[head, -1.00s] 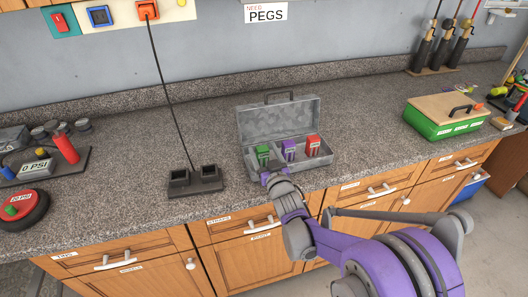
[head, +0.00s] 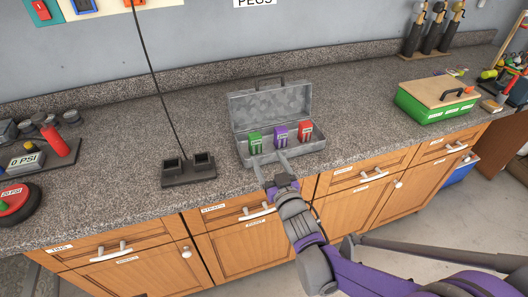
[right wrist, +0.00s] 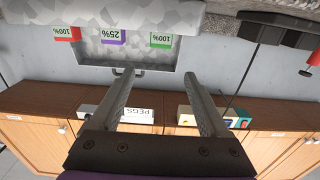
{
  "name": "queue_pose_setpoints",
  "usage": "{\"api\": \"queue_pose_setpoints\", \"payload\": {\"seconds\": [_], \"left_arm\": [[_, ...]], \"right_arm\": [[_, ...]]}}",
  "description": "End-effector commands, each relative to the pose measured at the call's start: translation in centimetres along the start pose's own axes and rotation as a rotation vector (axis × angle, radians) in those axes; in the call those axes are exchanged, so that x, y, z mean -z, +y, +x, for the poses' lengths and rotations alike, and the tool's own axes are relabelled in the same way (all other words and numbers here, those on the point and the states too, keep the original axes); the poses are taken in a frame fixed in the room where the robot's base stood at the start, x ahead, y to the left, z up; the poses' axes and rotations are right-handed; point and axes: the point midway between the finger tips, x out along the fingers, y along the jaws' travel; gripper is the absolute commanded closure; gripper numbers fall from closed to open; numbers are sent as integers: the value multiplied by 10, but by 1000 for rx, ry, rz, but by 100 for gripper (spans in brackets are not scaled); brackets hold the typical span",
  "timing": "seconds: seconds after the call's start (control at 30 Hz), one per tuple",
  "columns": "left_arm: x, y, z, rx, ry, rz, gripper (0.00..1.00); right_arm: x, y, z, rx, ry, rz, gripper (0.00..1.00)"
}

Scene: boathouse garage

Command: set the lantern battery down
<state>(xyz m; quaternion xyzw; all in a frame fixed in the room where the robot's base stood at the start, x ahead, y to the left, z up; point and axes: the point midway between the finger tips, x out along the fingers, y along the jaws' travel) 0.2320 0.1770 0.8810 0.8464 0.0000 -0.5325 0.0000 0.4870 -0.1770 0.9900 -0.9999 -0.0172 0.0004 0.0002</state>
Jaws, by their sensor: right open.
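Three batteries stand upright in an open grey metal box (head: 235,141): green (head: 255,142) at left, purple (head: 281,136) in the middle, red (head: 305,131) at right. The right wrist view shows them upside down: the green one (right wrist: 161,40) and the red one (right wrist: 66,34) read 100%, the purple one (right wrist: 113,37) 25%. My right gripper (head: 269,159) is open and empty at the box's front edge, its fingers apart just in front of the green and purple batteries. It also shows in the right wrist view (right wrist: 156,76). My left gripper is out of view.
A black two-socket dock (head: 188,171) with a cord stands left of the box; its sockets look empty. A green box with a wooden lid (head: 437,104) stands at right. The counter between the metal box and the green box is clear.

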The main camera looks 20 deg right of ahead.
Motion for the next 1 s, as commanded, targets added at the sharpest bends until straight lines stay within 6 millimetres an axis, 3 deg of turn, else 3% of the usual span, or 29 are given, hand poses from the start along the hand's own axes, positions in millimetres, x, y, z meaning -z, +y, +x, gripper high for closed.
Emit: {"api": "queue_pose_setpoints", "payload": {"seconds": [0.23, 0.37, 0.47, 0.7, 0.8, 0.9, 1.0], "left_arm": [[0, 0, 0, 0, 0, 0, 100], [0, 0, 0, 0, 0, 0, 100], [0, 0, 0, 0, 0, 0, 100], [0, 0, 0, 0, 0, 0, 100], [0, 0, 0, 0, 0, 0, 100], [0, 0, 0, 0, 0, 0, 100], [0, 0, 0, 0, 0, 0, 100]], "right_arm": [[-1, 1, -9, -8, -20, 0, 21], [-12, 8, -25, -49, -150, 1, 21], [-32, 14, -56, -88, -336, 2, 21], [-85, 8, -171, -94, -831, 11, 21], [-98, 0, -213, -67, -979, 15, 21], [-106, -6, -241, -44, -1074, 18, 21], [-109, -8, -254, -32, -1116, 19, 21]]}}
